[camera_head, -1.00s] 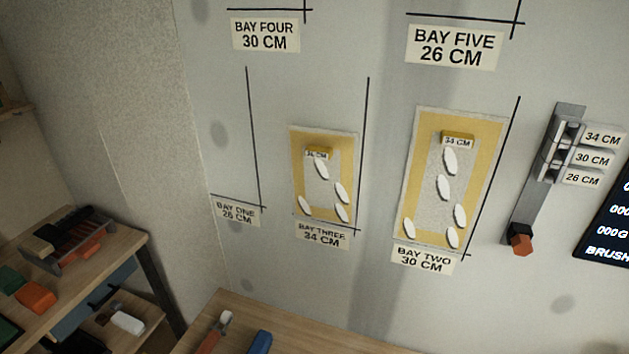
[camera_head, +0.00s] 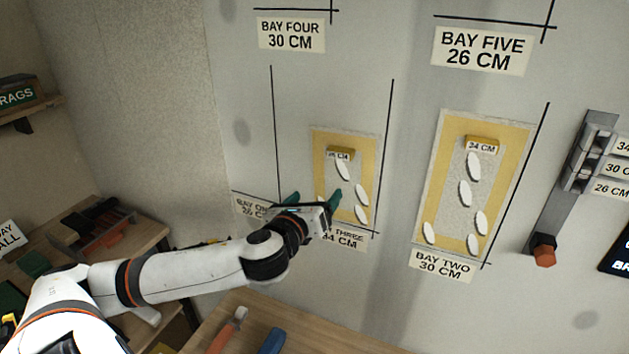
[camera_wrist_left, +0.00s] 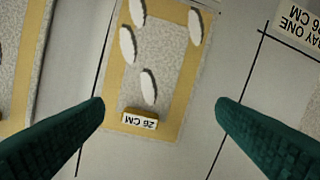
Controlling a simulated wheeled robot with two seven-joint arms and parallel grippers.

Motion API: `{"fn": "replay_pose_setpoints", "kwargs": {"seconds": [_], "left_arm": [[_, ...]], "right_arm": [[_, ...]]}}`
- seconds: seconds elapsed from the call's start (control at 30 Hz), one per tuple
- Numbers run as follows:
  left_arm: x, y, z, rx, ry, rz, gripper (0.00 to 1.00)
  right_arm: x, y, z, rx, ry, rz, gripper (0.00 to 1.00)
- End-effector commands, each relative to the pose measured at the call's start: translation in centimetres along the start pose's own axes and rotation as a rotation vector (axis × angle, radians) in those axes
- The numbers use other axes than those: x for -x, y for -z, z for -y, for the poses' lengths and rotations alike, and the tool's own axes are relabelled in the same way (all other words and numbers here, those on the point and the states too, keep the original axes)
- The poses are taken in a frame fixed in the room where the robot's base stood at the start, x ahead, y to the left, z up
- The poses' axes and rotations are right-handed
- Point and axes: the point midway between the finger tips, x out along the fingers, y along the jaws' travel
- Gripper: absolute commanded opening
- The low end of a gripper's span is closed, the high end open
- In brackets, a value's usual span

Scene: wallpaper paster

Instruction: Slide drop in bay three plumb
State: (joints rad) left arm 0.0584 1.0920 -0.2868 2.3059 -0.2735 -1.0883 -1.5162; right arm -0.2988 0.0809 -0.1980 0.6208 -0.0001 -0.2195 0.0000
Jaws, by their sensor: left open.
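The drop in bay three (camera_head: 317,150) is a yellow-bordered sheet with a grey middle and white oval patches. It hangs just left of a dark vertical line (camera_head: 387,130); the gap looks slightly narrower lower down. Its yellow tag reads 26 CM in the left wrist view (camera_wrist_left: 140,118), where the drop appears upside down. My left gripper (camera_head: 314,197) is open in front of the drop's lower left part and hides some of it. In the left wrist view its green fingers (camera_wrist_left: 160,103) stand wide on either side of the drop, holding nothing. My right gripper is out of view.
A larger drop in bay two (camera_head: 433,180) hangs to the right. Beyond it are a grey rail (camera_head: 560,205) with a dark-orange knob (camera_head: 544,250) and a dark board (camera_head: 618,250). A wooden bench (camera_head: 330,330) with tools lies below; shelves stand left.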

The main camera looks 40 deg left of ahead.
Motion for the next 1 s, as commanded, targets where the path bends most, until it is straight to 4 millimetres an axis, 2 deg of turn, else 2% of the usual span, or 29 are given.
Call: {"fn": "replay_pose_setpoints", "kwargs": {"seconds": [0.03,0.1,0.27,0.47,0.8,1.0], "left_arm": [[0.6,1.9,-0.9,-0.092,-0.027,-0.041,0.8],[1.3,3.4,-1.7,-0.185,-0.047,-0.078,0.8],[1.5,5.0,-2.4,-0.27,-0.061,-0.114,0.8],[-1.3,5.5,-2.7,-0.266,-0.06,-0.114,0.8],[-7.5,5.9,-3.2,-0.266,-0.061,-0.111,0.8],[-9.5,6.0,-3.2,-0.267,-0.06,-0.111,0.8]], "right_arm": [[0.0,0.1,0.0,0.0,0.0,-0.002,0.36],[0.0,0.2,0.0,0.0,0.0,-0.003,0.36],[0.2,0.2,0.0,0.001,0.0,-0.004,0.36],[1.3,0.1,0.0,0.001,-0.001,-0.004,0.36],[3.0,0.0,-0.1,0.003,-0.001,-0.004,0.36],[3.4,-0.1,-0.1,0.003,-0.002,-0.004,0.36]]}}
